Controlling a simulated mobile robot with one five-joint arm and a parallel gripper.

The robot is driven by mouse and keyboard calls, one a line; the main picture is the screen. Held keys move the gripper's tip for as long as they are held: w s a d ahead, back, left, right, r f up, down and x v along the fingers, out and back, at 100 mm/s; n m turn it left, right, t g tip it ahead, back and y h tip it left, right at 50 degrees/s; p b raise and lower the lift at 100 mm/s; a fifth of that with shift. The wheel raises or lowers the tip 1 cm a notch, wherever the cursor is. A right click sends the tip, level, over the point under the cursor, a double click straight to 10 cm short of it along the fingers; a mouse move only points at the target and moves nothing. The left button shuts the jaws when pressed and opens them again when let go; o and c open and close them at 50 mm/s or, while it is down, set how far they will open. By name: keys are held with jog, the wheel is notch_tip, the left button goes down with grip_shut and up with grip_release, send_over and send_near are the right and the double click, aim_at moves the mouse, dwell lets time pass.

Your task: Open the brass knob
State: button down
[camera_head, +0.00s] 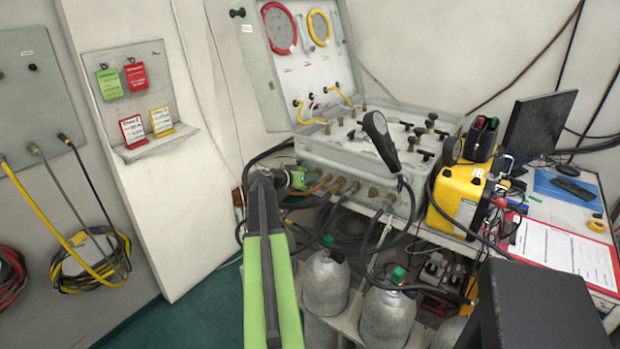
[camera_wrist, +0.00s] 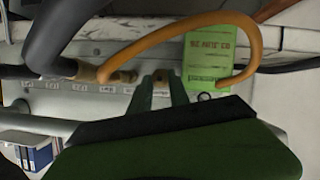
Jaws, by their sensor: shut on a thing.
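In the head view my gripper (camera_head: 286,180) is at the lower left front corner of the grey air panel case (camera_head: 335,155), and the knob is hidden there. A green tag (camera_wrist: 208,52) hangs close beside the fingers in the wrist view.
Other brass fittings with hoses (camera_head: 353,187) line the panel front. Grey cylinders (camera_head: 326,280) with green tops stand below. A yellow box (camera_head: 458,200) sits right of the case.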

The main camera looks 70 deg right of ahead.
jog(key=shift+w+f+n+g+h+b, duration=0.1)
jog(key=shift+f+n+g+b, duration=0.05)
jog(key=shift+n+g+b, duration=1)
jog(key=shift+w+f+n+g+h+b, duration=0.15)
jog(key=shift+n+g+b, duration=0.55)
jog(key=shift+n+b, duration=0.85)
jog(key=shift+w+f+n+g+h+b, duration=0.15)
jog(key=shift+n+g+b, duration=0.75)
jog(key=shift+n, duration=0.9)
jog(key=c, duration=1.5)
grip_release()
jog(key=shift+s+d, duration=0.1)
jog(key=shift+r, duration=0.1)
jog(key=p+v, duration=0.1)
jog(key=v, duration=1.6)
jog(key=shift+a+p, duration=0.2)
jog(key=shift+p, duration=0.15)
